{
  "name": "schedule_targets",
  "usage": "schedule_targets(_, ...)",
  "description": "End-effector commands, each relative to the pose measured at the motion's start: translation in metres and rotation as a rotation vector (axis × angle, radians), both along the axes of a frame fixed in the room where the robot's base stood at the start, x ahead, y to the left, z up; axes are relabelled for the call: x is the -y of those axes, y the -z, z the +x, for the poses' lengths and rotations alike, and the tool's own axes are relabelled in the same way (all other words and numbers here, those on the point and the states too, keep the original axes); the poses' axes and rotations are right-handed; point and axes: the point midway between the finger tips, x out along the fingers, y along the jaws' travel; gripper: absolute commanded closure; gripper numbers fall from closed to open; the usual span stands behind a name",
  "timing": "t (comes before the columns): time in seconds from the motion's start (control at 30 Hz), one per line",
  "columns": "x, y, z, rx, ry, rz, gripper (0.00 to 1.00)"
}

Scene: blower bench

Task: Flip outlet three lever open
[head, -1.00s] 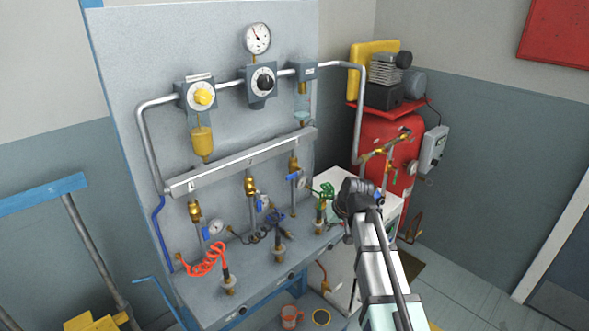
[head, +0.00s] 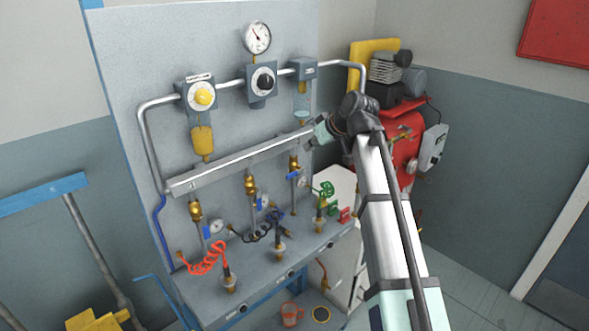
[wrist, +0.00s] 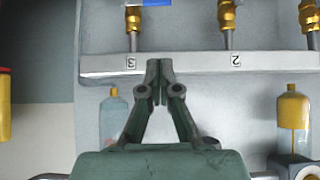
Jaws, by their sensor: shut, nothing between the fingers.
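Outlet three is the rightmost brass valve (head: 294,162) under the grey manifold bar in the head view. Its blue lever (head: 292,177) shows below the brass body and looks set across the pipe. In the wrist view, which is upside down, the label 3 (wrist: 131,64) is on the bar, and a blue lever (wrist: 150,2) is cut off at the top edge. My gripper (head: 312,146) is by the right end of the bar, above and right of the lever and apart from it. In the wrist view its fingertips (wrist: 159,64) are together and empty, between labels 3 and 2.
The manifold bar (head: 240,163) and a clear-bowl lubricator (head: 301,105) are close to my gripper. Outlet two (head: 250,186) and outlet one (head: 195,211) lie to the left. A red compressor tank (head: 402,160) stands behind my arm.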

Motion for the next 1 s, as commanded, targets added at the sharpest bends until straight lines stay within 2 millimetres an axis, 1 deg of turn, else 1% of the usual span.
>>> schedule_targets(0.23, -0.001, 0.001, 0.001, -0.002, 0.001, 0.000, 1.00)
schedule_targets(0.37, -0.005, 0.006, 0.005, -0.002, 0.001, 0.000, 1.00)
schedule_targets(0.57, -0.021, 0.027, 0.020, -0.004, 0.001, -0.001, 1.00)
schedule_targets(0.87, -0.051, 0.068, 0.049, -0.003, 0.001, -0.001, 1.00)
schedule_targets(0.9, -0.054, 0.074, 0.050, -0.005, 0.001, -0.001, 1.00)
schedule_targets(1.0, -0.051, 0.088, 0.047, -0.004, 0.004, -0.001, 1.00)
